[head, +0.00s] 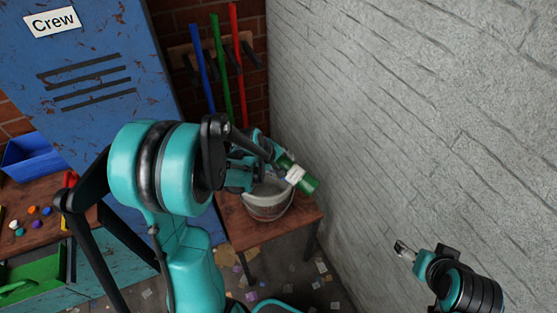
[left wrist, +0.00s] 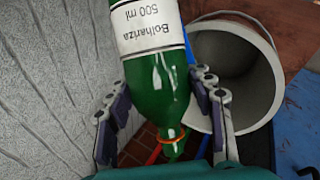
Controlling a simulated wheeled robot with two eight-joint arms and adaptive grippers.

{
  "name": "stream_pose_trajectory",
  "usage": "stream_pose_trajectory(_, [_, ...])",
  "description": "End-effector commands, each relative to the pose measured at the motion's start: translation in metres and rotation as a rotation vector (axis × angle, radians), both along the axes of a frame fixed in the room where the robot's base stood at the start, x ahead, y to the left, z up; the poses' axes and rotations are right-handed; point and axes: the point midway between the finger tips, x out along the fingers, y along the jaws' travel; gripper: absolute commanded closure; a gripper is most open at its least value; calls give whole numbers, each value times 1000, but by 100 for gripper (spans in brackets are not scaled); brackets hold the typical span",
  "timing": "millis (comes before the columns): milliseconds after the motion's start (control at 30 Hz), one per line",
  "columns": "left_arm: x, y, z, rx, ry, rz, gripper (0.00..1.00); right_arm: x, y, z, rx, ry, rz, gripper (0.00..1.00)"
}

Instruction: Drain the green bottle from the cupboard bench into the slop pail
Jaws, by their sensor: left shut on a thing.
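The green bottle (head: 309,186) has a white label and is held by my left gripper (head: 281,165) above and beside the slop pail (head: 268,207). In the left wrist view the bottle (left wrist: 158,85) lies between the two fingers of the gripper (left wrist: 160,95); its label reads "Bolhariza 500 ml" upside down. Its neck, with an orange ring, points to the bottom of that picture. No stream of liquid shows. My right gripper (head: 404,250) is low at the right, away from both, its jaws unclear.
The pail stands on a small wooden bench (head: 240,230) by a grey brick wall (head: 410,110). Blue, green and red poles hang behind. A blue locker marked "Crew" (head: 90,80), a blue bin (head: 32,158) and a green tray (head: 35,278) are at left. Scraps litter the floor.

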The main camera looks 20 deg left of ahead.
Motion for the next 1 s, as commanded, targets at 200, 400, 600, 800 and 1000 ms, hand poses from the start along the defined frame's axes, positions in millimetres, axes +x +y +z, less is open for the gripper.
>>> stream_pose_trajectory(200, [0,-1,-28,-167,23,2,100,0,0,-35,0,0,0,23])
stream_pose_trajectory(400, [0,0,-35,-376,52,5,100,0,0,-60,0,0,0,23])
stream_pose_trajectory(600, [0,3,-24,-611,83,2,100,0,0,-78,0,0,0,23])
stream_pose_trajectory(800, [1,4,-12,-747,104,-1,100,0,0,-86,0,0,0,23])
stream_pose_trajectory(1000, [1,5,-8,-774,108,0,100,0,0,-86,0,0,0,23])
